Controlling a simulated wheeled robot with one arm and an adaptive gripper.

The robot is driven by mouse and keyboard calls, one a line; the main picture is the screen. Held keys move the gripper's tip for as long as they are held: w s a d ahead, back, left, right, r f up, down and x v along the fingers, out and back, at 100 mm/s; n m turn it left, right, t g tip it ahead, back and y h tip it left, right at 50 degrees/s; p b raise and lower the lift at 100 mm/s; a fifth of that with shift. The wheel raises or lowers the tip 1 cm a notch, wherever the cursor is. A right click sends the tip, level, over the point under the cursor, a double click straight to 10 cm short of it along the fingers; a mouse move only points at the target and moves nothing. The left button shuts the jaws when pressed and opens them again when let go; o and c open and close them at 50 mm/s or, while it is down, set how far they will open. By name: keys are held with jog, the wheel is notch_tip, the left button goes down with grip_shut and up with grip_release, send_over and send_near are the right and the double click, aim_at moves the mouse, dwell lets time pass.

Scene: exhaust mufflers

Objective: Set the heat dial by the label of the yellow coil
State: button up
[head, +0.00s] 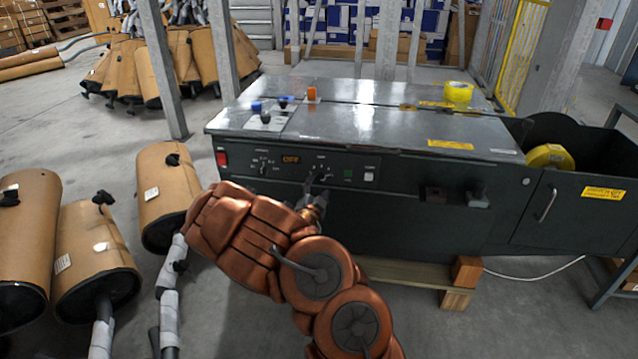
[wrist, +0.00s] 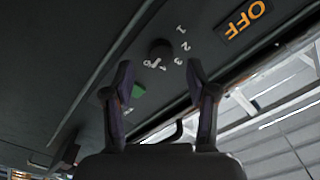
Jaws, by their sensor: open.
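The heat dial seems to be the dark round knob (wrist: 160,48) in the wrist view, with numbers including 1, 2 and 3 around it. The direction of its pointer is unclear. My gripper (wrist: 160,76) is open; its fingertips lie either side of and just below the knob in that view, with no clear contact. In the head view my gripper (head: 313,193) is at the machine's front panel, just below the right-hand knob (head: 322,172). I cannot read a label on either.
An orange OFF display (wrist: 242,19) and a green button (wrist: 138,92) flank the knob. Another knob (head: 263,167), a red switch (head: 222,159) and a white switch (head: 369,177) are on the panel. Mufflers (head: 92,253) stand on the floor at left.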

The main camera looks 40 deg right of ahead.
aim_at(320, 180)
jog(key=shift+b+x, duration=0.45)
jog(key=shift+x, duration=1.7)
jog(key=shift+c, duration=0.3)
jog(key=c, duration=1)
jog(key=shift+a, duration=0.15)
grip_shut()
